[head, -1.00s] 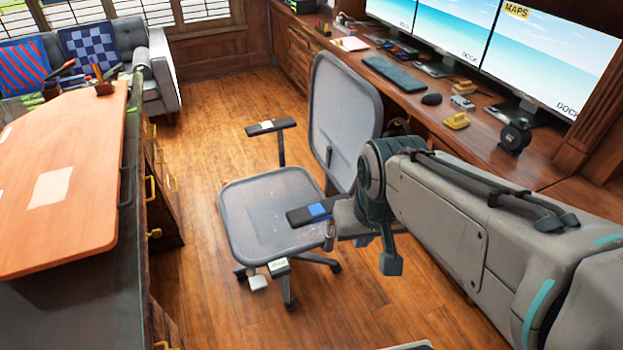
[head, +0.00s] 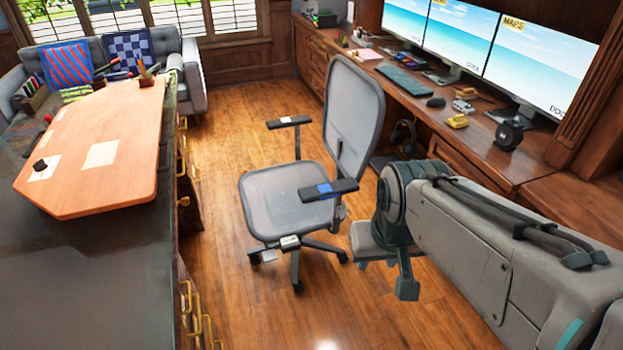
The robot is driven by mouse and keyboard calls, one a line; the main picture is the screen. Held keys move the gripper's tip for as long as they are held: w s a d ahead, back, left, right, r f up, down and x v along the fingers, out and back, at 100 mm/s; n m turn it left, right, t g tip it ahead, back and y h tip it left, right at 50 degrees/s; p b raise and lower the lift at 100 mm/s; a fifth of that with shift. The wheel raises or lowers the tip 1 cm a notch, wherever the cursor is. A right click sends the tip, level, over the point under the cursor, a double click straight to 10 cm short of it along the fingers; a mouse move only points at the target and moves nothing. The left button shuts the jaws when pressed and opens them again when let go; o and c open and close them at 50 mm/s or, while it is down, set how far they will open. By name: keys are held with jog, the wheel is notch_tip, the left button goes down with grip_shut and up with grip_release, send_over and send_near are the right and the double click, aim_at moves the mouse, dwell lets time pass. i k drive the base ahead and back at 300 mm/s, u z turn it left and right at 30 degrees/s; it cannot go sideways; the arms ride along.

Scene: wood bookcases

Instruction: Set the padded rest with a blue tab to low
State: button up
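The padded rest with a blue tab (head: 345,186) is the near armrest of a grey office chair (head: 285,203). It is a dark pad on a post at the seat's right side, level with or a little above the seat. The chair's other armrest (head: 288,122), with a white tab, stands on a taller visible post at the far side. My arm comes in from the right, and its dark end part (head: 407,287) hangs to the right of the chair, apart from the rest in the picture. Its fingers cannot be made out.
A dark counter with an orange board (head: 95,150) and brass-handled drawers runs along the left. A wooden desk (head: 470,145) with monitors, a keyboard and small items lines the right. A sofa (head: 190,70) stands at the back. Wooden floor (head: 245,300) is clear before the chair.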

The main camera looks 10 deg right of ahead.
aim_at(336, 189)
jog(key=u, duration=0.4)
jog(key=i, duration=1.35)
